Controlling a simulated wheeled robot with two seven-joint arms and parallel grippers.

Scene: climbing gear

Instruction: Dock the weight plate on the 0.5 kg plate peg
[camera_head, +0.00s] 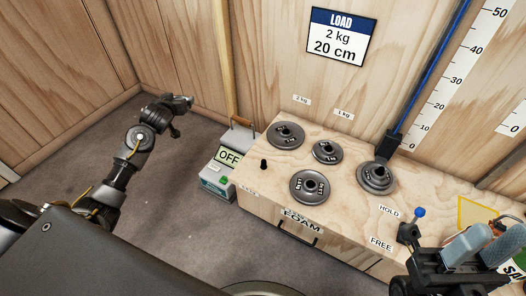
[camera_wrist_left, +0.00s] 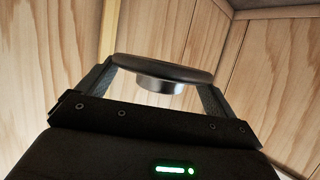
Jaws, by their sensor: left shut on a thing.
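My left gripper (camera_head: 180,104) is held out over the grey floor, left of the wooden bench and apart from it. In the left wrist view it is shut on a dark round weight plate (camera_wrist_left: 165,68) with a shiny metal hub underneath. The plate is hard to make out in the head view. A bare short black peg (camera_head: 264,165) stands at the bench's left end, near a small label (camera_head: 248,190) too small to read. My right gripper (camera_head: 478,250) is at the lower right; its finger gap is unclear.
The bench (camera_head: 345,212) carries several dark weight plates, including one at the front (camera_head: 309,187) and one at the right (camera_head: 376,178). A scale box reading OFF (camera_head: 228,156) stands left of it. A blue-knobbed lever (camera_head: 416,219) is marked HOLD and FREE. A LOAD sign (camera_head: 338,37) hangs behind.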

